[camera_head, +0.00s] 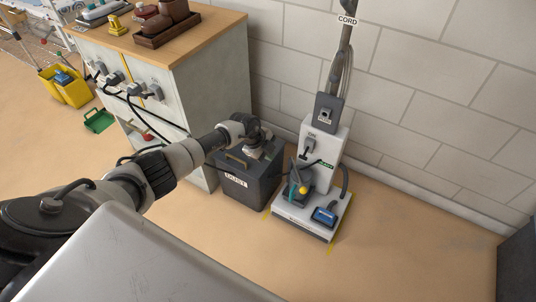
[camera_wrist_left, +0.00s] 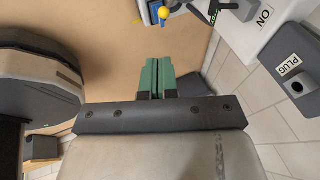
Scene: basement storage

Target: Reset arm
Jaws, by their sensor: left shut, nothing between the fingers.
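My left arm reaches in from the left in the head view, past the grey cabinet, with its wrist bent above the dark box with a white label. My left gripper (camera_wrist_left: 157,76) shows in the wrist view with its green fingers together and nothing between them. Beyond the fingertips is a yellow knob (camera_wrist_left: 163,12), which in the head view (camera_head: 303,190) is at the upright white machine (camera_head: 320,150). I cannot tell whether the fingers touch the machine. My right gripper is not in view.
The dark box (camera_head: 238,187) stands on the floor between the cabinet (camera_head: 215,90) and the machine. A blue item (camera_head: 325,214) is on the machine's base. A plug label (camera_wrist_left: 289,65) shows in the wrist view. The floor right of the machine is clear up to a dark object (camera_head: 518,262).

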